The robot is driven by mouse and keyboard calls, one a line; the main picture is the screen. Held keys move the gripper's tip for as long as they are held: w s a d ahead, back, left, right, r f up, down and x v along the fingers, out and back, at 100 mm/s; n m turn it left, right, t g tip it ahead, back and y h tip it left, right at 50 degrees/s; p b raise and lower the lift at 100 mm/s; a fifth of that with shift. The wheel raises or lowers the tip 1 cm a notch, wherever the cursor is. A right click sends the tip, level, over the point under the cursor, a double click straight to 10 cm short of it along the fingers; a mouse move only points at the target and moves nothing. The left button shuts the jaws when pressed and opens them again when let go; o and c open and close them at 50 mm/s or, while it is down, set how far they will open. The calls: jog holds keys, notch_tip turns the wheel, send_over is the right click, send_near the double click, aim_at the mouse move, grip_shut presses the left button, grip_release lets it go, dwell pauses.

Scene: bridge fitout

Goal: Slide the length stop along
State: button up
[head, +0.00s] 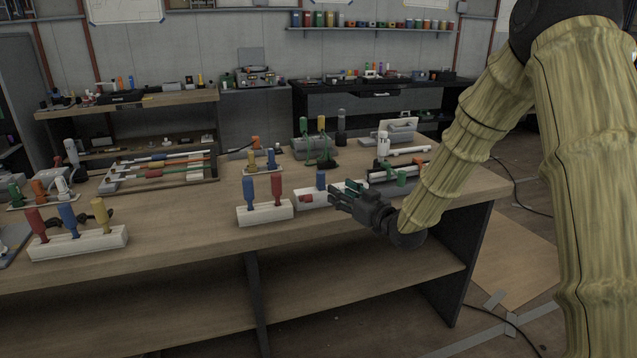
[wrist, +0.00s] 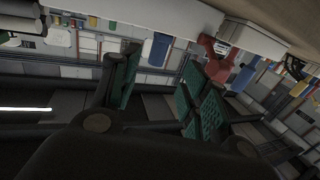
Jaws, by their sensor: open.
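A low white block (head: 318,197) lies near the front edge of the bench, with a small red piece (head: 306,198) at its front and a blue upright piece (head: 320,180) on it. I cannot tell for sure which part is the length stop. My gripper (head: 345,193) is at the right part of the block and hides some of it. In the tilted wrist view, my gripper (wrist: 163,82) is open, with green pads and nothing between them. There the red piece (wrist: 217,62) is just beyond the right finger, and the blue piece (wrist: 156,48) lies beyond the gap between the fingers.
A white block with red and blue handles (head: 265,212) stands close on the left. A dark fixture with a green part (head: 400,178) is behind my gripper on the right. A rack of rods (head: 160,170) lies further left. Bare bench top (head: 180,215) shows between the handle blocks.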

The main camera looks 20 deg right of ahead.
aim_at(324, 179)
jog(key=shift+w+a+r, duration=0.1)
jog(key=shift+w+r, duration=0.2)
jog(key=shift+w, duration=0.3)
jog(key=x, duration=0.9)
jog(key=shift+w+a, duration=0.15)
jog(key=shift+w, duration=0.15)
grip_shut()
